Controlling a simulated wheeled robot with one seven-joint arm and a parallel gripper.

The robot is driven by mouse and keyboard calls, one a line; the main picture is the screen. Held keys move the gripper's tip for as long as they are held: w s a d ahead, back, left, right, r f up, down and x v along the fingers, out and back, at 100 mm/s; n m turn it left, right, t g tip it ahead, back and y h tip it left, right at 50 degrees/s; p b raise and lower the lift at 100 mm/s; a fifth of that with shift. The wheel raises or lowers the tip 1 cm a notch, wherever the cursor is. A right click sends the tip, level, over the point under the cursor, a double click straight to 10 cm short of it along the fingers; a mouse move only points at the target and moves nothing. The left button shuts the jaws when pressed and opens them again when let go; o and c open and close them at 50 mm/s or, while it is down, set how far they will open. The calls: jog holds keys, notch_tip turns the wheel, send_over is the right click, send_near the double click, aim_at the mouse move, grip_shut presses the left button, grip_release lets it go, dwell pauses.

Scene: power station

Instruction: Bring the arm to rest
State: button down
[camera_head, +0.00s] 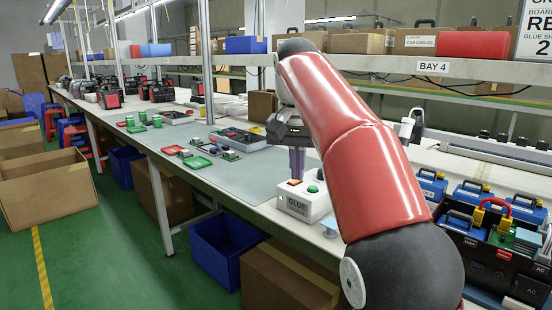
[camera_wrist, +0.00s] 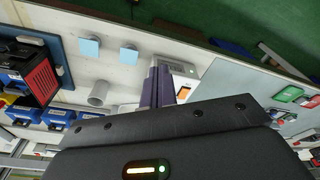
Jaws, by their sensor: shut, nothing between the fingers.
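My red arm reaches forward over the workbench (camera_head: 258,178) in the head view, bent with its hand pointing down. My gripper (camera_head: 297,172) is shut and empty, its purple-grey fingers together just above and behind the white GLUE box (camera_head: 293,208). In the wrist view the closed fingers of my gripper (camera_wrist: 157,90) reach toward the same GLUE box (camera_wrist: 178,68). I cannot tell whether the fingertips touch the box. The box has a green button and an orange button on top.
Green and red parts (camera_head: 197,163) lie on the grey mat to the left. A shelf (camera_head: 400,64) runs behind the arm. Cardboard boxes (camera_head: 50,188) stand on the floor at left.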

jog(key=s+d+f+n+t, duration=0.1)
jog(key=s+d+f, duration=0.25)
jog(key=s, duration=0.35)
jog(key=s+d+f+n+t, duration=0.1)
jog(key=s+d+f, duration=0.1)
jog(key=s+d, duration=0.35)
jog(key=s+d+f+n+t, duration=0.1)
jog(key=s+d+f, duration=0.1)
jog(key=s+f, duration=1.2)
jog(key=shift+s+f+t, duration=0.2)
jog(key=shift+f+t, duration=0.2)
jog(key=shift+f, duration=0.4)
